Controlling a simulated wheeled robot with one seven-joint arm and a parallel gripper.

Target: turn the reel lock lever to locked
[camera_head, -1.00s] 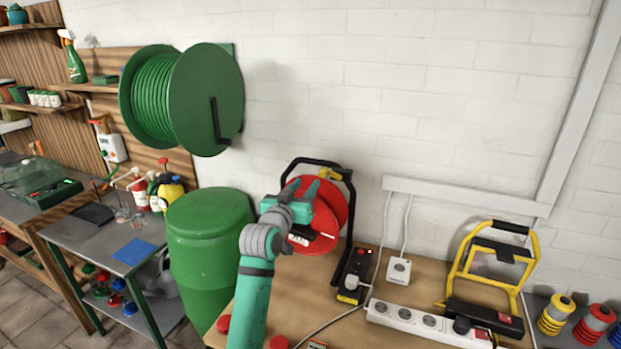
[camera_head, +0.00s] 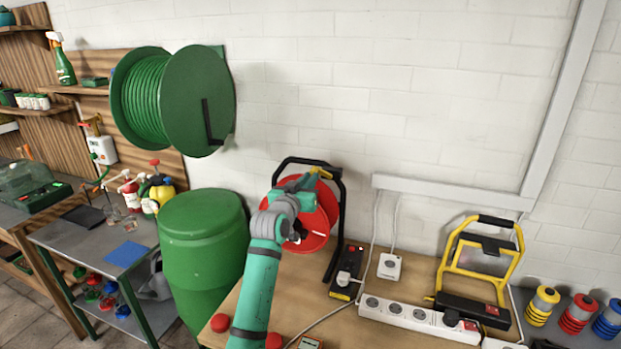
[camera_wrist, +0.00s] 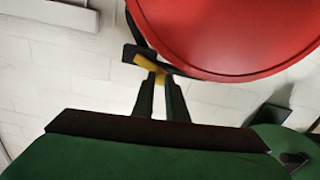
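The red cable reel (camera_head: 318,234) stands in a black frame on the bench, against the white wall. Its yellow lever (camera_head: 321,172) is at the top of the frame, tilted down to the right in the head view. My gripper (camera_head: 311,181) is at the reel's top, with its fingertips at the lever. In the wrist view, the yellow lever (camera_wrist: 151,69) crosses at the two dark fingertips, and part of it shows between them. A narrow gap shows between the fingers. I cannot tell whether they grip the lever. My arm and gripper hide the reel's left part.
A green barrel (camera_head: 203,262) stands left of the bench. A big green hose reel (camera_head: 198,100) hangs on the wall. A black switch box (camera_head: 346,272), a white power strip (camera_head: 410,317) and a yellow work lamp (camera_head: 448,260) lie to the right.

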